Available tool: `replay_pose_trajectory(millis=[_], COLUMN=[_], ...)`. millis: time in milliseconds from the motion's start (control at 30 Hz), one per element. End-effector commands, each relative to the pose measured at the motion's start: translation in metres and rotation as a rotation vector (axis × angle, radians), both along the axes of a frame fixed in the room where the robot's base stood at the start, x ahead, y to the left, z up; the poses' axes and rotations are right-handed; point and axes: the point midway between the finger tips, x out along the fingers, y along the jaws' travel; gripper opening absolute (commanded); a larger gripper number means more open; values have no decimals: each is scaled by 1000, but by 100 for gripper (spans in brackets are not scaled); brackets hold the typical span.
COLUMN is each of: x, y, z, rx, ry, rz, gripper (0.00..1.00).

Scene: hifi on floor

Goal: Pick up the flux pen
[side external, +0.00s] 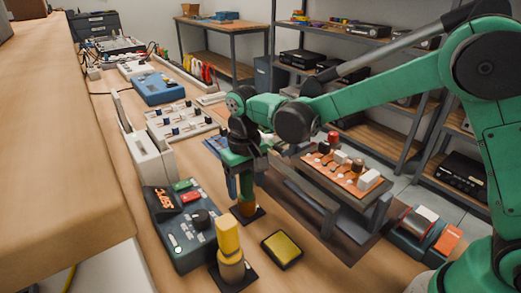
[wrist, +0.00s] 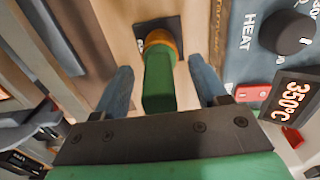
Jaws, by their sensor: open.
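A green upright pen-like body (wrist: 158,85), which looks like the flux pen, stands in a brown round holder on a dark square base. In the wrist view it lies between the two blue fingers of my gripper (wrist: 160,64), with a gap on each side. My gripper (side external: 244,184) is open and points down over this holder (side external: 247,211) in the side view. There the fingers partly hide the green body. I cannot tell how far down the fingers reach along it.
A yellow-topped piece (side external: 229,236) stands in a similar holder in front. A soldering station (side external: 183,232) with a knob and lit display is at the left. A yellow pad in a black tray (side external: 282,250) lies nearby. A raised stand with an orange circuit board (side external: 343,170) is at the right.

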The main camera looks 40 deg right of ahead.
Motion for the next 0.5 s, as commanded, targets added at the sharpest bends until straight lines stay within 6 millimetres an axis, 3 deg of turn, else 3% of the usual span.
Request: replay_pose_trajectory(millis=[267, 367, 500], x=[0, 0, 0], y=[0, 0, 0], z=[-3, -3, -3], rx=[0, 0, 0], ry=[-1, -1, -1], rz=[0, 0, 0], gripper=[66, 43, 3])
